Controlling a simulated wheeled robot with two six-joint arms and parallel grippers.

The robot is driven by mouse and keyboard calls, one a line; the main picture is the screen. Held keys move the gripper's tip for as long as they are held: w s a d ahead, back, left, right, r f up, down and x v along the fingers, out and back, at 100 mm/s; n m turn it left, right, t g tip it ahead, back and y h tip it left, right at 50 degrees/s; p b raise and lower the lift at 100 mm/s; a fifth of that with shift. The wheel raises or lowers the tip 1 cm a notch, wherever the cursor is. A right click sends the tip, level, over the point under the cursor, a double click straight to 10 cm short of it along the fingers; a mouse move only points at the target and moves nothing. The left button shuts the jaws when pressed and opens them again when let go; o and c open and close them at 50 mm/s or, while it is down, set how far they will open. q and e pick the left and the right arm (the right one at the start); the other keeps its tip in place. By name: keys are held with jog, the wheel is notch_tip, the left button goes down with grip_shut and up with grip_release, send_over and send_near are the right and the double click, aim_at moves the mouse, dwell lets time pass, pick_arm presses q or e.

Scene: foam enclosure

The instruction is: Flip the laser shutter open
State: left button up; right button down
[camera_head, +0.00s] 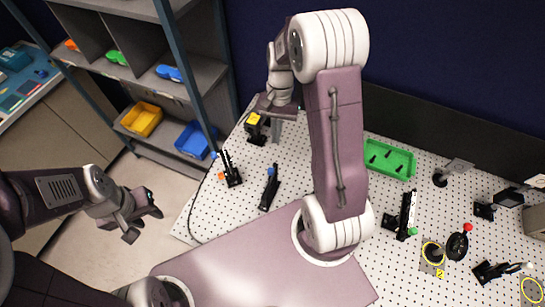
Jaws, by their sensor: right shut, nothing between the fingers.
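A black device with a yellow face (256,120) stands on the perforated white optical table (215,205) near its far left corner. It may be the laser shutter; its flap cannot be made out at this size. My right gripper (272,106) is shut and empty, close beside the top of this device and partly in front of it. I cannot tell whether they touch. My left gripper (144,222) is open and empty, over the floor to the left of the table.
Black mounts with orange and blue knobs (231,172) and a black bar with a blue end (269,188) stand nearby. A green tray (389,159) and several optical mounts occupy the right side. A grey shelf (205,76) with coloured bins stands behind left.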

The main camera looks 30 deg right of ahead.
jog(key=s+a+f+p, duration=0.1)
jog(key=s+f+p, duration=0.1)
jog(key=f, duration=0.1)
jog(key=s+a+f, duration=0.1)
jog(key=f, duration=0.1)
jog(key=shift+s+a+f+p, duration=0.2)
jog(key=shift+s+a+p, duration=0.1)
jog(key=shift+p, duration=0.1)
jog(key=shift+s+a+f, duration=0.1)
jog(key=shift+s+a, duration=0.1)
jog(key=shift+s, duration=0.05)
jog(key=shift+s+a, duration=1.6)
jog(key=shift+a, duration=0.25)
jog(key=b+v, duration=0.1)
jog(key=v, duration=0.7)
jog(key=shift+w+d+r, duration=0.1)
jog(key=shift+w+r, duration=0.05)
jog(key=shift+r, duration=0.35)
